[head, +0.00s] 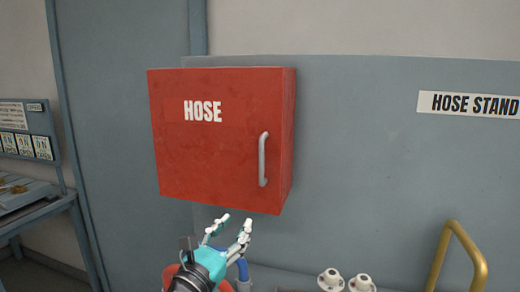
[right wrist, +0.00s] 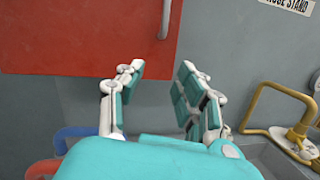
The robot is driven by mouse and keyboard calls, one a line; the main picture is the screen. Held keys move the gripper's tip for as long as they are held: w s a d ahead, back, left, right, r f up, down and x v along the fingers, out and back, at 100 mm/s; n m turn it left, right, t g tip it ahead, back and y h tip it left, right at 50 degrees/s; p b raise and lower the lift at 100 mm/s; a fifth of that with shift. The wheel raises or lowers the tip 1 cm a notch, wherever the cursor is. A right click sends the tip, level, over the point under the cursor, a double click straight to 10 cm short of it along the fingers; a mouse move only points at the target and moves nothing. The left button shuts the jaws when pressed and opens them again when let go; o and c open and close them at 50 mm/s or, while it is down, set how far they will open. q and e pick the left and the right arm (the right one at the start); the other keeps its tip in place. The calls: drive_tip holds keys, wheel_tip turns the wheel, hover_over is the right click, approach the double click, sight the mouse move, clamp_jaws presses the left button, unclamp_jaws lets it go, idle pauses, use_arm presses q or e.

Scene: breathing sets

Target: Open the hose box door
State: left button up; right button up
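The red hose box (head: 205,150) is fixed to the grey wall panel, with its door shut and the word HOSE on it. A grey vertical handle (head: 263,160) stands near the right edge of the door. My right gripper (head: 232,222) is below the box, with its fingers pointing up and apart, and nothing between them. In the right wrist view the open fingers (right wrist: 157,85) show below the box's lower edge (right wrist: 60,65), and the handle's lower end (right wrist: 164,20) is above them. My left gripper is not in view.
A yellow bent pipe (head: 460,250) stands at the lower right. White fittings (head: 331,280) are at the bottom. Blue and red hose parts (right wrist: 75,137) lie below the box. A bench (head: 30,210) is at the left. The wall right of the box is clear below the HOSE STAND label (head: 470,104).

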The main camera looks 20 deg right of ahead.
sight(260, 151)
wheel_tip(260, 151, up, 8)
drive_tip(key=s+a+n+t+h, duration=0.1)
drive_tip(key=s+a+h, duration=0.1)
drive_tip(key=h, duration=0.1)
drive_tip(key=shift+y, duration=0.3)
drive_tip(key=p+x, duration=0.6)
drive_tip(key=x, duration=1)
drive_tip(key=shift+w+a+f+p, duration=0.1)
drive_tip(key=shift+w+f+p, duration=0.1)
drive_tip(key=shift+p, duration=0.1)
drive_tip(key=shift+x, duration=0.75)
drive_tip(key=shift+f, duration=0.1)
clamp_jaws()
